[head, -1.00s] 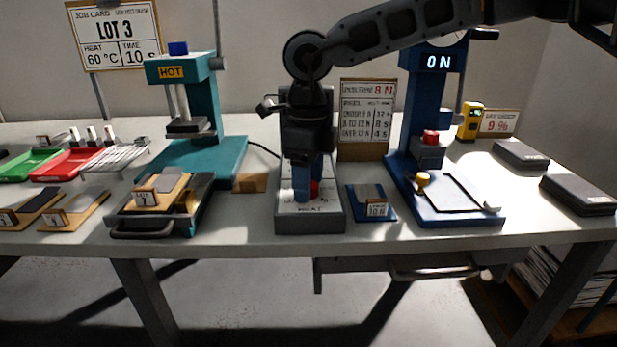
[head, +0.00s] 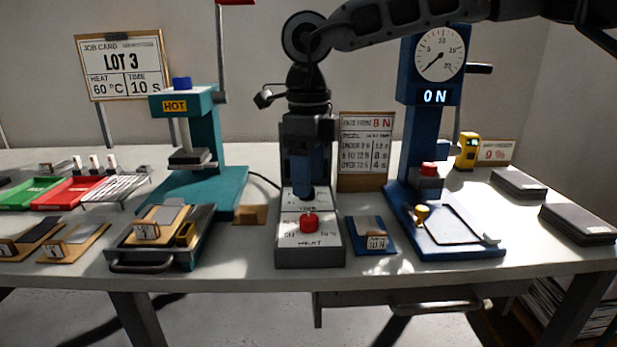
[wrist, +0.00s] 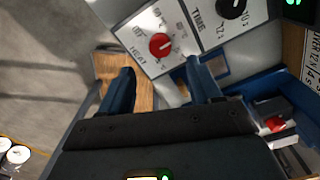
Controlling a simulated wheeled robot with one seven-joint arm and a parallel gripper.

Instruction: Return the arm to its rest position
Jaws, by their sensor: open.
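My gripper (head: 303,190) hangs pointing down above the grey control box (head: 336,251) in the head view. In the wrist view its two blue fingers stand apart with nothing held between them (wrist: 163,88). The red HEAT knob (head: 309,223) sits on the box, clear of the fingers; it also shows in the wrist view (wrist: 160,44). The black TIME knob (wrist: 232,8) shows at the top of the wrist view; in the head view my gripper hides it. My arm reaches in from the upper right.
The teal heat press (head: 205,130) stands left, with a dark tray (head: 188,252) before it. The blue gauge press (head: 412,145) stands right. A small blue stand (head: 386,246) is right beside the box. Dark slabs (head: 577,224) lie far right. Space above the front edge is clear.

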